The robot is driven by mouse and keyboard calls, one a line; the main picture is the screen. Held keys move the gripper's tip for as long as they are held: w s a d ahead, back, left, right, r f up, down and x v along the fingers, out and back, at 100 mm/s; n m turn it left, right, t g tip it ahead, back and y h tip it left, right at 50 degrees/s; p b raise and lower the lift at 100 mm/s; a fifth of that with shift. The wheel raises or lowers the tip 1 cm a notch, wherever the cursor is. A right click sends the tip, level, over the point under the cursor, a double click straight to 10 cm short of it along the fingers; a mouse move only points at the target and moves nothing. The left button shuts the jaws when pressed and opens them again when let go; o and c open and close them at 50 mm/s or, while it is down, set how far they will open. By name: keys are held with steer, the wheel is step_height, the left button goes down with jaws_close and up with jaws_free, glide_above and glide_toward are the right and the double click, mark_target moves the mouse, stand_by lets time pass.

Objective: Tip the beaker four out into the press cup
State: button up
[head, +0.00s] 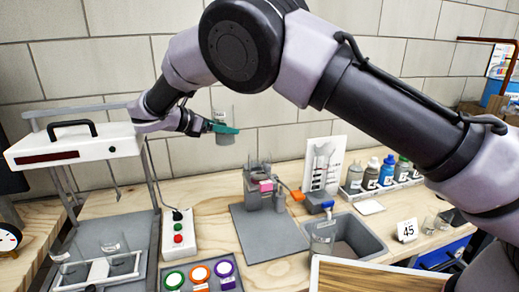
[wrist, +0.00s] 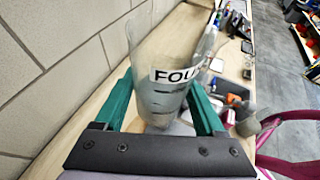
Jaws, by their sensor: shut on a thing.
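My gripper (head: 222,129) has green fingers and is shut on a clear beaker (head: 224,115), held upright in the air well above the bench. In the wrist view, the beaker (wrist: 160,60) stands between the fingers (wrist: 158,108). Its white label reads "FOU", with the rest out of sight, and its lower part looks grey and cloudy. In the head view, a grey press-like fixture (head: 256,188) with a pink part and clear upright pieces stands on a grey plate, below and right of the beaker. I cannot clearly make out the press cup or see inside it.
A white shaker-like machine (head: 75,143) with glass beakers (head: 113,243) beneath stands left. A button box (head: 179,233) and coloured discs (head: 200,274) sit in front. A grey sink (head: 352,238), a "45" card (head: 407,230) and several bottles (head: 388,171) are right. The wall is close behind my gripper.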

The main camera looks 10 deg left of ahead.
mark_target(232, 136)
steer(key=d+f+m+y, duration=0.1)
steer(key=y, duration=0.1)
steer(key=d+f+m+y, duration=0.1)
steer(key=m, duration=0.1)
steer(key=d+f+m+y, duration=0.1)
steer(key=f+m+y, duration=0.1)
steer(key=shift+s+t+y, duration=0.3)
steer(key=shift+s, duration=0.05)
stand_by(1.2)
steer(key=shift+a+f+m+y, duration=0.1)
steer(key=shift+f+m+y, duration=0.1)
steer(key=shift+m+y, duration=0.35)
steer(key=shift+r+m+t+y, duration=0.5)
steer(key=shift+r+m+y, duration=0.35)
steer(key=shift+r+m, duration=0.25)
stand_by(1.4)
steer(key=shift+s+d+r+m+y+b, duration=0.1)
steer(key=shift+d+r+m+y+b, duration=0.2)
steer(key=shift+d+r+m+y, duration=0.2)
stand_by(1.0)
steer(key=shift+d+r+m+t+y, duration=0.2)
steer(key=shift+r+m+t+y, duration=0.05)
steer(key=shift+r+t+y, duration=0.1)
stand_by(1.0)
